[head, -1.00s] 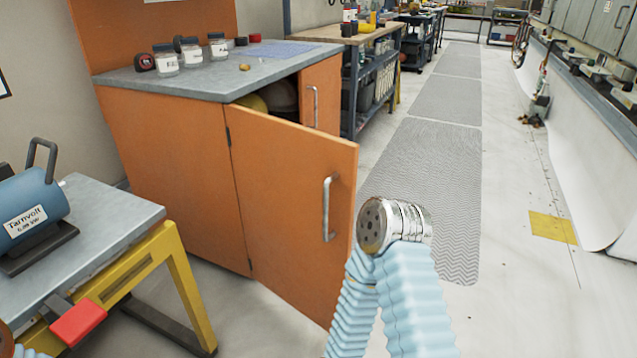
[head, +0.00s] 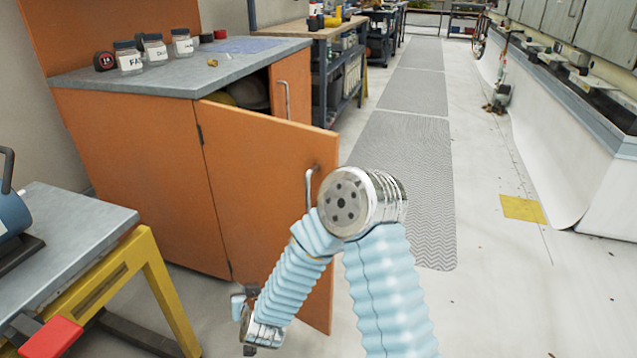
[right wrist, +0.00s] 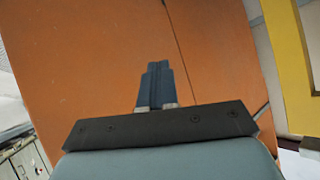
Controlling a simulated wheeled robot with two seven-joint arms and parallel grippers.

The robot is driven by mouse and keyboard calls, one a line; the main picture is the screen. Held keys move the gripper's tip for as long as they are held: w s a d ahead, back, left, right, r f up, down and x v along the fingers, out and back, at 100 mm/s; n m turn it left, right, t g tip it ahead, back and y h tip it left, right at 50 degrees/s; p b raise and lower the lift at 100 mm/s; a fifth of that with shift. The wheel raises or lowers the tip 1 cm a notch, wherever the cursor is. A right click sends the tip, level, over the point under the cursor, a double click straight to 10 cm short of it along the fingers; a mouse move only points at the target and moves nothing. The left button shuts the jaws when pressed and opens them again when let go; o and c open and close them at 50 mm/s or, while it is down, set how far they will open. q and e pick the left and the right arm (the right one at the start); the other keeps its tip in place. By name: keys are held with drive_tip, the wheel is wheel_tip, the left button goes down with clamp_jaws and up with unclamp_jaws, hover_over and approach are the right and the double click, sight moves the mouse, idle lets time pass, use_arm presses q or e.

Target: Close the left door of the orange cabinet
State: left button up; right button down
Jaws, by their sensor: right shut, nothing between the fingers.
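The orange cabinet (head: 135,170) stands at the left with its left door (head: 250,190) swung open toward me. The door's bar handle (head: 309,188) is partly hidden by my right arm. The right door (head: 292,88) shows behind the open one. My right gripper (head: 238,296) is low, near the bottom of the left door on its outer side. In the right wrist view its fingers (right wrist: 157,72) are together and empty, with the orange cabinet panels and a seam ahead of them. I cannot tell whether they touch the door. My left gripper is out of view.
Jars (head: 155,48) and small items stand on the cabinet's grey top. A yellow-legged bench (head: 150,280) with a blue motor (head: 12,205) and a red part (head: 50,337) is close on the left. A shelved workbench (head: 330,75) stands behind.

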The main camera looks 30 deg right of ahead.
sight(319, 177)
drive_tip(key=d+r+m+t+h+b, duration=0.1)
drive_tip(key=d+r+m+h, duration=0.3)
drive_tip(key=r, duration=0.7)
drive_tip(key=d+r+m+h+b, duration=0.1)
drive_tip(key=r+m+h+b, duration=0.1)
drive_tip(key=r+h, duration=0.65)
drive_tip(key=s+d+r+m+g+h, duration=0.2)
drive_tip(key=s+r+m+g, duration=0.15)
drive_tip(key=s+r, duration=0.45)
drive_tip(key=shift+n+g, duration=0.25)
drive_tip(key=shift+g, duration=0.2)
drive_tip(key=x, duration=0.9)
drive_tip(key=r+x, duration=0.1)
drive_tip(key=x, duration=0.4)
drive_tip(key=shift+w+a, duration=0.1)
drive_tip(key=shift+w, duration=0.2)
